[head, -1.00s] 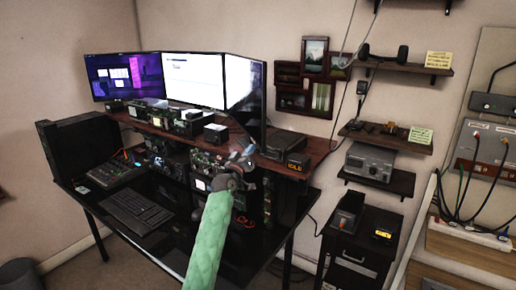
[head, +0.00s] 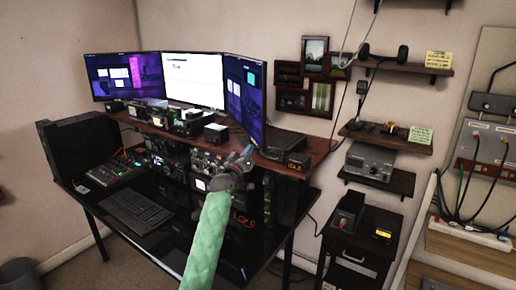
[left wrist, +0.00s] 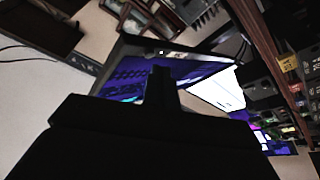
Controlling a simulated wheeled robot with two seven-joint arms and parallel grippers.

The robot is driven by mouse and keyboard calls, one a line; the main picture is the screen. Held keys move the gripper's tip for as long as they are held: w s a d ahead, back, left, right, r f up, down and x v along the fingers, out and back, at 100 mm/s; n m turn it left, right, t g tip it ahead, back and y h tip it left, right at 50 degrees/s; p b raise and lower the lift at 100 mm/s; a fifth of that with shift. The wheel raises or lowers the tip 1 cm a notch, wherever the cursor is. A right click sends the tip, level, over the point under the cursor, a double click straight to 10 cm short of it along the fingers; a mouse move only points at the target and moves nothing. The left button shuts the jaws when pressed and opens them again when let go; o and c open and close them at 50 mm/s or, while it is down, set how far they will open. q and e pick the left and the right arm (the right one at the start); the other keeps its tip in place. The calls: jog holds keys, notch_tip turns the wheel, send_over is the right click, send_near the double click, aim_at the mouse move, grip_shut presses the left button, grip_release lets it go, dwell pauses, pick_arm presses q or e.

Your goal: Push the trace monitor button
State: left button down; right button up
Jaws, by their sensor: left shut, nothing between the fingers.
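The right-hand monitor (head: 245,95) of the three-screen row shows a blue-purple desktop. It also shows large and tilted in the left wrist view (left wrist: 195,68), behind my dark gripper. I cannot make out a separate button on it. My left gripper (head: 244,156) is shut and empty at the end of my green arm. In the head view it appears just below this monitor's lower edge, in front of the shelf. In the left wrist view the gripper (left wrist: 160,82) overlaps the monitor; I cannot tell whether it touches. My right gripper is not in view.
Radio units (head: 208,160) fill the space under the wooden shelf (head: 318,146). The keyboard (head: 138,211) lies on the black desk. The white-screened middle monitor (head: 193,80) stands beside the right one.

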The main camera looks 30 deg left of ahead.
pick_arm(q)
jog(key=shift+s+a, duration=0.2)
jog(key=shift+s, duration=0.05)
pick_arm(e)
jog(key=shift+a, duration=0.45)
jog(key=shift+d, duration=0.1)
pick_arm(q)
jog(key=s+a, duration=0.4)
jog(key=shift+s+b, duration=0.3)
jog(key=shift+b, duration=0.1)
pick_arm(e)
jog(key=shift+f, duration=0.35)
